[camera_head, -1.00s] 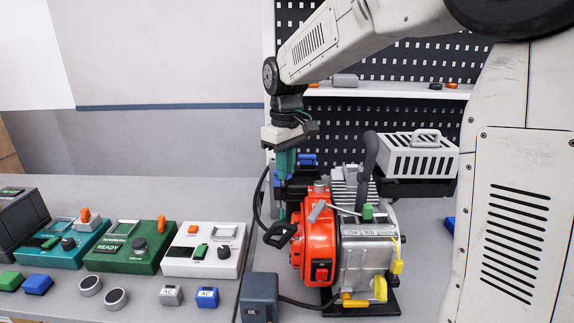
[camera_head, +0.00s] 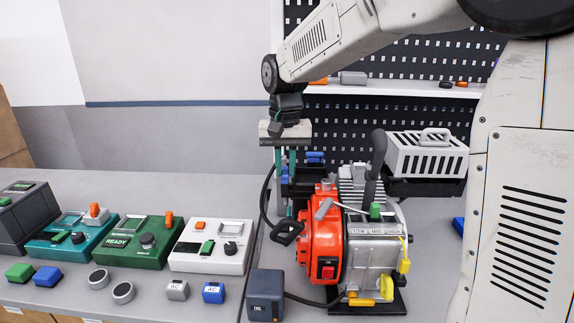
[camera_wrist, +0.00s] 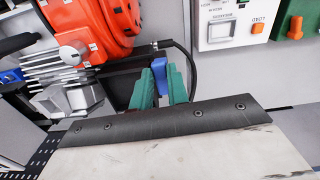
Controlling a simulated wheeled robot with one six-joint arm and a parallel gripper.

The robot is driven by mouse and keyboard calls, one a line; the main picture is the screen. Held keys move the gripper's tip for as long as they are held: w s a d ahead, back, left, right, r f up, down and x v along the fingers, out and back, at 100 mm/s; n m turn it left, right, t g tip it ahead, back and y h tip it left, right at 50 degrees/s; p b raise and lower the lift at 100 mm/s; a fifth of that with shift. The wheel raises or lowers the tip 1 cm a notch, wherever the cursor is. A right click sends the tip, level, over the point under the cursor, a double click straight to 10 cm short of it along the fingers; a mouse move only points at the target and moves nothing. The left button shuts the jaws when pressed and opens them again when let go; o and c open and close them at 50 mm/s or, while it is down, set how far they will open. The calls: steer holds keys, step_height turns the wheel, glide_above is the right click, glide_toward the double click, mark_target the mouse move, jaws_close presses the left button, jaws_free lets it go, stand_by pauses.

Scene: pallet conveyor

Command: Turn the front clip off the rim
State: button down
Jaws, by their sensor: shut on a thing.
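My gripper (camera_head: 285,170) points straight down behind the orange engine, its two green fingers closed around a small blue clip (camera_head: 285,174). In the wrist view the same clip (camera_wrist: 159,71) shows between the green fingertips (camera_wrist: 160,84). The clip is at a dark box (camera_head: 302,190) with a black rim, behind and left of the engine. Whether the clip still touches the rim is hidden by the fingers. A second blue clip (camera_head: 315,157) sits farther back on the box; a blue part also shows left of the fingers in the wrist view (camera_wrist: 122,76).
The orange and grey engine (camera_head: 328,245) with its black pull handle (camera_head: 286,232) stands close in front. A black cable loops left of the gripper. White (camera_head: 212,246), green (camera_head: 140,242) and teal control boxes stand left. A white slotted cover (camera_head: 427,157) is at right.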

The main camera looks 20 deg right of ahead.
mark_target(284, 172)
steer(key=shift+w+a+m, duration=0.1)
steer(key=shift+m, duration=0.3)
steer(key=c, duration=1.4)
jaws_free()
steer(key=shift+o, duration=0.2)
step_height(284, 172, up, 8)
steer(key=shift+f, duration=0.1)
